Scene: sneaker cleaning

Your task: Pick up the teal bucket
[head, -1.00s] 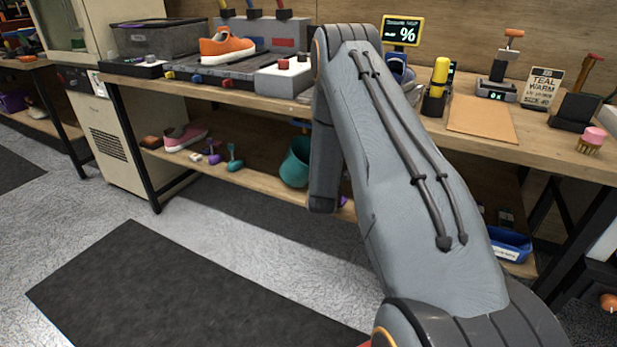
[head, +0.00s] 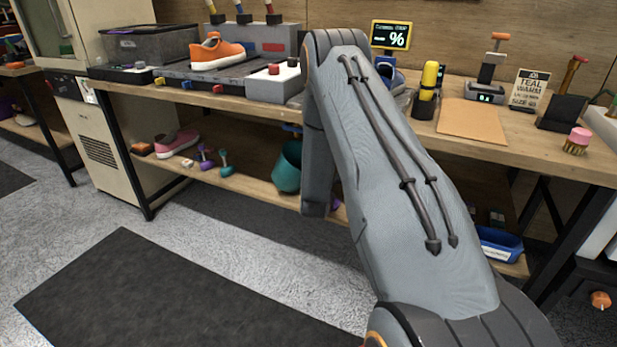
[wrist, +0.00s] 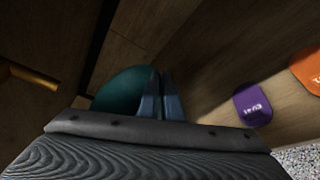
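The teal bucket (head: 287,167) is on the lower shelf of the workbench in the head view. It looks tilted, and my arm's forearm covers the space just right of it. In the wrist view the bucket (wrist: 118,90) is a dark teal rounded shape beside my left finger, which partly covers it. My gripper (wrist: 160,92) shows as two blue-grey fingers close together with a narrow dark gap. Its right finger is clear of the bucket's visible body. I cannot tell whether the bucket's edge is between the fingers. My gripper is hidden in the head view.
A purple item (wrist: 252,105) and an orange item (wrist: 308,70) lie right of the fingers. Brushes (head: 226,163) and a pink shoe (head: 177,143) are left on the lower shelf. A blue bin (head: 499,243) is at right. The benchtop (head: 395,125) overhangs the shelf.

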